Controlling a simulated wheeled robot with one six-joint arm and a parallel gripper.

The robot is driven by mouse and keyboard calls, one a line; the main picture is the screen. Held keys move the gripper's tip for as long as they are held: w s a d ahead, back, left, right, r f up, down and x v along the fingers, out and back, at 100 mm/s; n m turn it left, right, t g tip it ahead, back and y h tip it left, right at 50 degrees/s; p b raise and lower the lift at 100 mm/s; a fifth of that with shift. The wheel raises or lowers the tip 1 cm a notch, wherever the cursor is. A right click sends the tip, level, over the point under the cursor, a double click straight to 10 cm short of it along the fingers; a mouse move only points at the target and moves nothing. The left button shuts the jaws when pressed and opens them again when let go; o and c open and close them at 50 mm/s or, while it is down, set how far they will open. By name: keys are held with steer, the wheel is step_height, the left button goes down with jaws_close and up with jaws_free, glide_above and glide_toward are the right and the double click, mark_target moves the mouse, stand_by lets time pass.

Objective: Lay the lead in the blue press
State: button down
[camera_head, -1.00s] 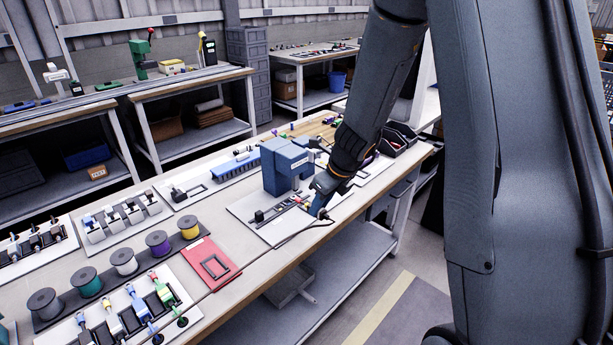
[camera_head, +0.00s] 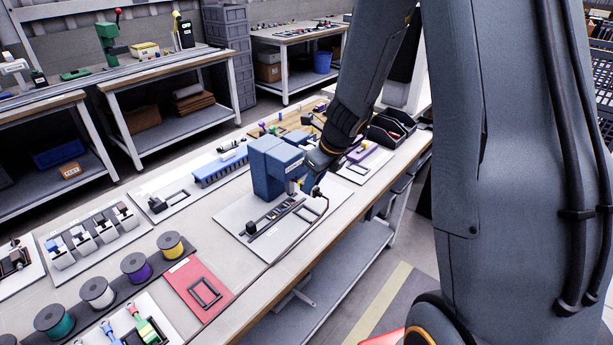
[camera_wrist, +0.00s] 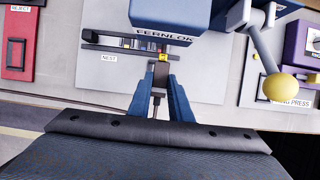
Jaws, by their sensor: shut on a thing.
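The blue press (camera_head: 275,165) stands on a pale board, and its body, lettered FERNLOK, fills the top of the wrist view (camera_wrist: 168,14). A long dark nest (camera_head: 277,214) lies at its foot and runs below the press head in the wrist view (camera_wrist: 115,48). My gripper (camera_wrist: 160,80) is at the front of the press, its blue fingers shut on the lead (camera_wrist: 157,97). The lead's yellow end lies just past the fingertips, at the nest's front edge; contact is unclear. Its dark cable (camera_head: 326,205) loops down towards the table's front edge.
A lever with a yellow knob (camera_wrist: 279,87) juts out to the right of my gripper. A purple press (camera_wrist: 302,42) stands beyond it. A red reject board (camera_head: 199,287) with a dark frame lies left of the nest. Spools (camera_head: 133,264) stand farther left.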

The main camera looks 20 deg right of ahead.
mark_target(317, 195)
steer(key=shift+w+a+f, duration=0.1)
steer(key=shift+w, duration=0.05)
steer(key=shift+a+f+b, duration=0.15)
steer(key=shift+f+b, duration=0.6)
steer(key=shift+b, duration=0.3)
step_height(317, 195, down, 6)
steer(key=b, duration=0.6)
steer(key=shift+f+b, duration=0.55)
steer(key=shift+b, duration=0.1)
steer(key=c, duration=1.5)
jaws_free()
steer(key=shift+c, duration=0.2)
steer(key=shift+r, duration=0.1)
steer(key=p+v, duration=0.2)
steer(key=v, duration=0.5)
steer(key=shift+s+r, duration=0.25)
steer(key=shift+r, duration=0.05)
